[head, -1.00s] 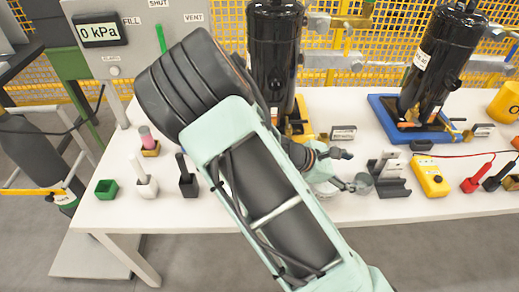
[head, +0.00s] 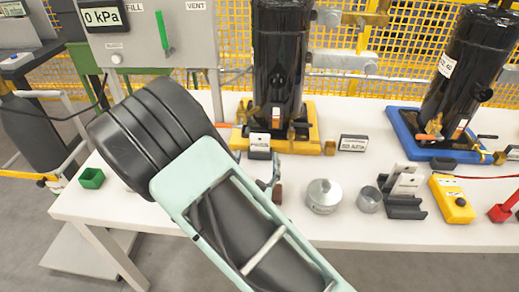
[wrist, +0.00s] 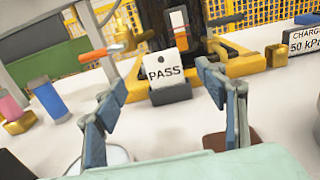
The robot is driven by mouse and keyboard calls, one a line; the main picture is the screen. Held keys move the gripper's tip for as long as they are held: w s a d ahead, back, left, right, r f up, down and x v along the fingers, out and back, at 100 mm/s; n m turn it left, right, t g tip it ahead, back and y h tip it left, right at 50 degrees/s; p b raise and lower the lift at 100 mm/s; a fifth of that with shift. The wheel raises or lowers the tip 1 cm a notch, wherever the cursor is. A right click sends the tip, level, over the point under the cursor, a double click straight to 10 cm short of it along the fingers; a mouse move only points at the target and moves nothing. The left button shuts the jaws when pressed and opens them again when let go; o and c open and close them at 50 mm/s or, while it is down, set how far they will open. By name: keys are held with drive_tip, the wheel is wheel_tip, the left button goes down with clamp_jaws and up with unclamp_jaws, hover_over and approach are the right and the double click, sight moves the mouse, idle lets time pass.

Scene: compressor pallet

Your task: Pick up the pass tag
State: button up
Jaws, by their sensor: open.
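The pass tag (wrist: 160,66) is a small white plate marked PASS with a hole near its top. It stands upright in a dark holder (wrist: 170,92), in front of the yellow compressor tray. In the head view the tag (head: 259,140) shows small, just beyond my arm. My gripper (wrist: 165,88) is open, its two blue-padded fingers spread to either side of the tag in the wrist view. The fingers are nearer the camera than the tag, and nothing is between them. In the head view my arm hides most of the gripper.
A black compressor (head: 277,60) stands in the yellow tray (head: 310,145) behind the tag. An orange-handled valve (wrist: 98,54) is at left in the wrist view. A label block (head: 353,143), a silver cylinder (head: 323,195) and a small metal cup (head: 369,200) stand to the right.

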sight(260, 134)
drive_tip(key=w, duration=0.6)
drive_tip(key=w+b, duration=0.1)
drive_tip(key=w, duration=0.3)
drive_tip(key=shift+d, duration=0.25)
drive_tip(key=shift+s, duration=0.1)
drive_tip(key=c, duration=1.1)
drive_tip(key=shift+o, duration=0.2)
drive_tip(key=shift+r, duration=0.1)
drive_tip(key=shift+r, duration=0.55)
wheel_tip(260, 134, up, 2)
drive_tip(key=shift+r+p, duration=0.2)
drive_tip(key=shift+p, duration=0.45)
drive_tip(key=s+d+r+p, duration=0.3)
drive_tip(key=s+p, duration=0.3)
drive_tip(key=p, duration=0.3)
drive_tip(key=s+d+r+p, duration=0.3)
drive_tip(key=s+r+p, duration=0.3)
drive_tip(key=p, duration=0.2)
drive_tip(key=shift+s+d+r+p, duration=0.15)
drive_tip(key=shift+d+r+p, duration=0.1)
drive_tip(key=shift+p, duration=0.1)
